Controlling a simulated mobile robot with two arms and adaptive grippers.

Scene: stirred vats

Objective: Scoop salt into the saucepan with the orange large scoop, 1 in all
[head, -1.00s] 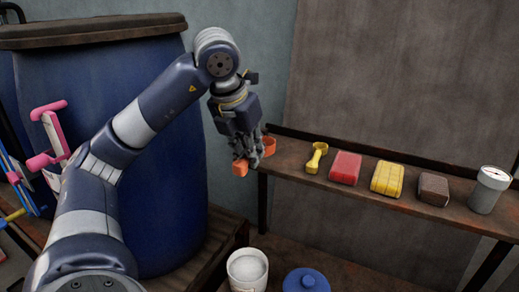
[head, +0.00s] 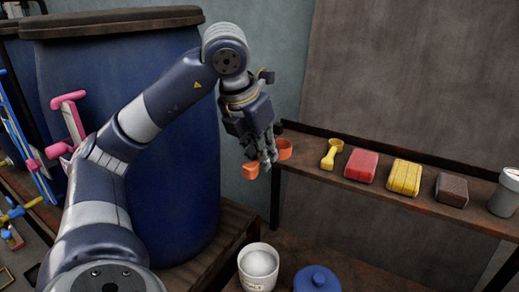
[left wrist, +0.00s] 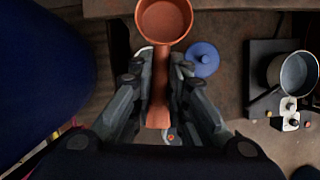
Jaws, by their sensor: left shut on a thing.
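My left gripper (head: 266,158) is shut on the handle of the orange large scoop (head: 284,149), held up near the left end of the shelf. In the left wrist view the gripper (left wrist: 165,95) grips the handle and the scoop's bowl (left wrist: 165,18) looks empty. A white tub (head: 258,268) with white contents, seemingly the salt, stands below the scoop. Its rim shows only partly behind the fingers in the left wrist view. The saucepan (left wrist: 297,73) stands on a dark hot plate (left wrist: 262,95) at the right of that view. My right gripper is in neither view.
A blue lid (head: 317,279) lies right of the tub. The shelf (head: 300,165) holds a yellow scoop (head: 331,154), red (head: 361,165), yellow (head: 404,177) and brown (head: 451,189) blocks and a grey gauge canister (head: 505,195). A big blue drum (head: 130,130) stands behind my left arm.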

